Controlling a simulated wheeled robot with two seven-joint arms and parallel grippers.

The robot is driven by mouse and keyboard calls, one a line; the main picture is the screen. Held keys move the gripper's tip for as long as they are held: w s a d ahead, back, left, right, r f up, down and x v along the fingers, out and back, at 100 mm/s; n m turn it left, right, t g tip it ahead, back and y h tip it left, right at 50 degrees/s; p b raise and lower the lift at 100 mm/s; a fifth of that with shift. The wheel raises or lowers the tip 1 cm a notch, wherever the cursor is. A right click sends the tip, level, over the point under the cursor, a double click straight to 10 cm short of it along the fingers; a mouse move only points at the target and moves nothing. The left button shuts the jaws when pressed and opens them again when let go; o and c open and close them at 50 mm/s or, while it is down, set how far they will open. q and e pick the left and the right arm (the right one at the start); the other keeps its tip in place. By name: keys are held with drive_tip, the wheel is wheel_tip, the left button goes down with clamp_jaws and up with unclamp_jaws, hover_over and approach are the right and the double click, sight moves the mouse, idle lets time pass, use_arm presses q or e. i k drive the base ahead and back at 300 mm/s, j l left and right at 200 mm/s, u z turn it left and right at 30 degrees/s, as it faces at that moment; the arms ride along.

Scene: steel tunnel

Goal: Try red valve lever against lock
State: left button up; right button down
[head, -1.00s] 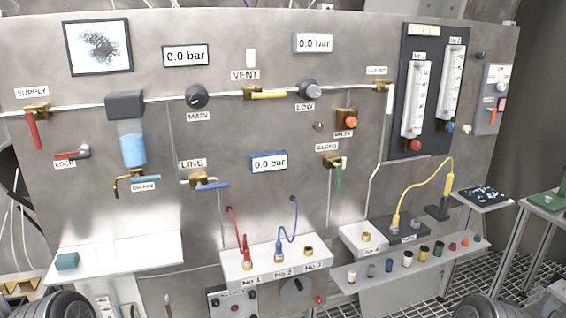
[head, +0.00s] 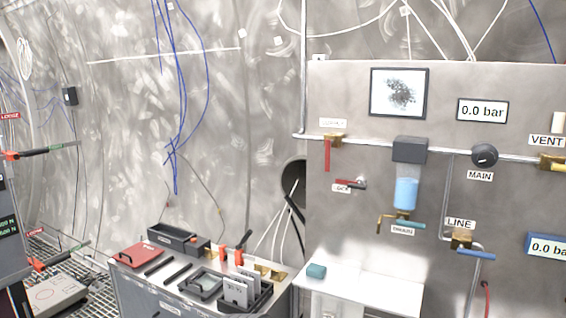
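The red valve lever (head: 327,156) hangs straight down from the brass supply valve (head: 333,139) at the left end of the pipe on the panel. A small label sits just above it, too small to read now. Below and to the right is the lock (head: 352,183), a small red bar with a grey metal end, mounted on the panel above its label. The lever and the lock are apart. Neither of my grippers shows in the head view.
Left of the panel stands a grey cabinet (head: 195,300) with trays and tools on top. A filter with a blue bowl (head: 406,192) hangs right of the lock.

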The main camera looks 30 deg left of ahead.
sight(328, 143)
drive_tip(key=u, duration=0.85)
drive_tip(key=i+j+z, duration=0.1)
drive_tip(key=j, duration=0.35)
drive_tip(key=i+j, duration=0.3)
drive_tip(key=j, duration=0.2)
drive_tip(key=i+j+z, duration=0.15)
drive_tip(key=j, duration=0.35)
drive_tip(key=i+j+z, duration=0.1)
drive_tip(key=i+j, duration=0.15)
drive_tip(key=j, duration=0.25)
drive_tip(key=i+j, duration=0.15)
drive_tip(key=j, duration=0.35)
drive_tip(key=i+j+z, duration=0.15)
drive_tip(key=j, duration=0.4)
drive_tip(key=i+j, duration=0.15)
drive_tip(key=j, duration=0.35)
drive_tip(key=i+j+z, duration=0.15)
drive_tip(key=j, duration=0.4)
